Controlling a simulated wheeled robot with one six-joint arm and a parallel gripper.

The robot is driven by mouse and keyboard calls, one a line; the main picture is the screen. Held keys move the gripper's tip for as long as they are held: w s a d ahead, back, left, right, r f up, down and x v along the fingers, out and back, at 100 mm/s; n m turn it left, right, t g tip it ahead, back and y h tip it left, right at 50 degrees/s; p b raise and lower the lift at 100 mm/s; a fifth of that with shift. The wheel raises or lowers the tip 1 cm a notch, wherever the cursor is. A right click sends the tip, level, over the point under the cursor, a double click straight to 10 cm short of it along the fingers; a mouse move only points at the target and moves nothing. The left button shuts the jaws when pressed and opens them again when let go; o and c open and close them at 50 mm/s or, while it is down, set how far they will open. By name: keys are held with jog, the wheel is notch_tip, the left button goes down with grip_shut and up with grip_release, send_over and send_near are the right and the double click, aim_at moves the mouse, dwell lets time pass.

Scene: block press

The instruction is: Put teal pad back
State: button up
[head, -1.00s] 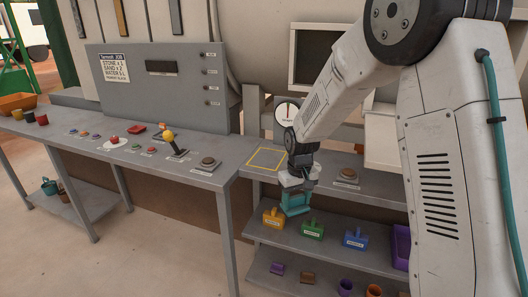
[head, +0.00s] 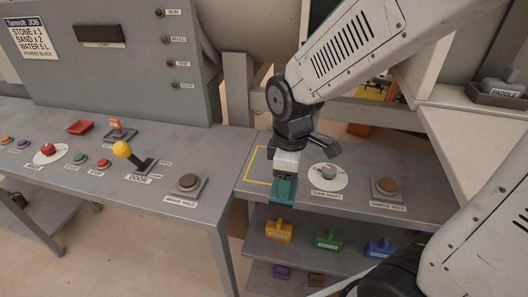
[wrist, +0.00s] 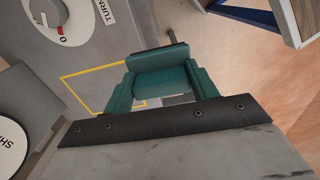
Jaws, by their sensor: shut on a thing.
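My gripper (head: 286,172) is shut on the teal pad (head: 284,190), which hangs below it at the front edge of the right bench. In the wrist view the teal pad (wrist: 160,80) sits across the jaws; teal parts on both sides make its exact outline hard to tell. A yellow outlined square (head: 249,168) is marked on the bench top just left of and behind the pad. In the wrist view the yellow outline (wrist: 78,93) lies beyond the pad to the left. My gripper and the pad hide part of the square.
Orange (head: 278,230), green (head: 327,239) and blue (head: 379,247) handled blocks stand on the shelf below. A dial (head: 327,174) and a sample hold button (head: 386,187) are right of the square. The left bench carries a yellow-knobbed lever (head: 135,156) and a brake hold button (head: 188,183).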

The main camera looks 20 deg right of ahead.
jog(key=w+d, duration=0.1)
jog(key=w, duration=0.4)
jog(key=w+f, duration=0.1)
jog(key=w, duration=0.4)
jog(key=w+d, duration=0.1)
jog(key=w, duration=0.5)
jog(key=shift+d+f, duration=0.2)
jog(key=shift+d, duration=0.15)
jog(key=shift+f, duration=1.75)
jog(key=shift+f, duration=0.1)
jog(key=o, duration=0.9)
jog(key=shift+f, duration=0.1)
jog(key=shift+o, duration=0.2)
